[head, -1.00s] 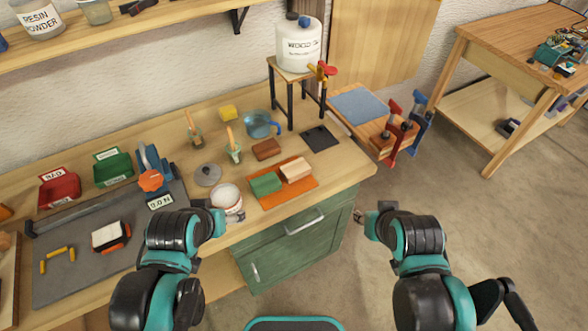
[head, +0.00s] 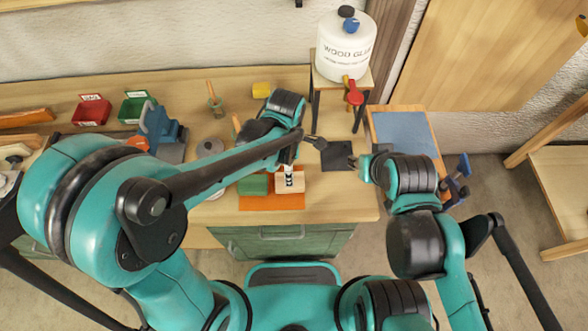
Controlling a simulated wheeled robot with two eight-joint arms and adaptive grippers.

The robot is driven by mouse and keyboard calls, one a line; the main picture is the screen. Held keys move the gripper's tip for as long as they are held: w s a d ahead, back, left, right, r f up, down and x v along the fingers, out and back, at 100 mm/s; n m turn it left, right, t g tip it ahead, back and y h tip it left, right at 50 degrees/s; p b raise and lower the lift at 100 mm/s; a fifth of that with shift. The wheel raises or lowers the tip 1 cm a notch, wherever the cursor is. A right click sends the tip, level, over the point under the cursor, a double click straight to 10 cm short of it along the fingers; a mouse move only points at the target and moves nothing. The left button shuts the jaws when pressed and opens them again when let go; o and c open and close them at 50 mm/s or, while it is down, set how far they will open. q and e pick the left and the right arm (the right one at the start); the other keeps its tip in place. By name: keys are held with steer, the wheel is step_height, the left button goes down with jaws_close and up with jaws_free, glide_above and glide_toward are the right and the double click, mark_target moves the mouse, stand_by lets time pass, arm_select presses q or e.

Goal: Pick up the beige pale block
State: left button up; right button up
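The beige pale block (head: 297,186) lies next to a green block (head: 253,184) on an orange mat (head: 272,203) near the bench's front edge. My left arm reaches across the bench, and my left gripper (head: 289,178) is low at the beige block, covering part of it. Its fingers are small and partly hidden by the arm, so I cannot tell whether they are open or touch the block. My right gripper (head: 353,161) is to the right, over the edge of a black square plate (head: 338,156). Its fingertips are too small to judge.
A white glue jug (head: 345,48) stands on a small stand at the back right. Red (head: 92,110) and green (head: 135,106) bins and a blue tool (head: 160,130) are at left. A yellow block (head: 261,89) lies at the back. The bench's right end has free room.

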arm_select(q)
steer(key=f+b, duration=0.1)
steer(key=f, duration=0.3)
steer(key=f+b, duration=0.1)
steer(key=f, duration=0.1)
steer(key=shift+s+d+f+b, duration=0.25)
steer(key=shift+d+f+b, duration=0.1)
steer(key=shift+d+f, duration=0.05)
steer(key=shift+f, duration=0.55)
steer(key=c, duration=1.3)
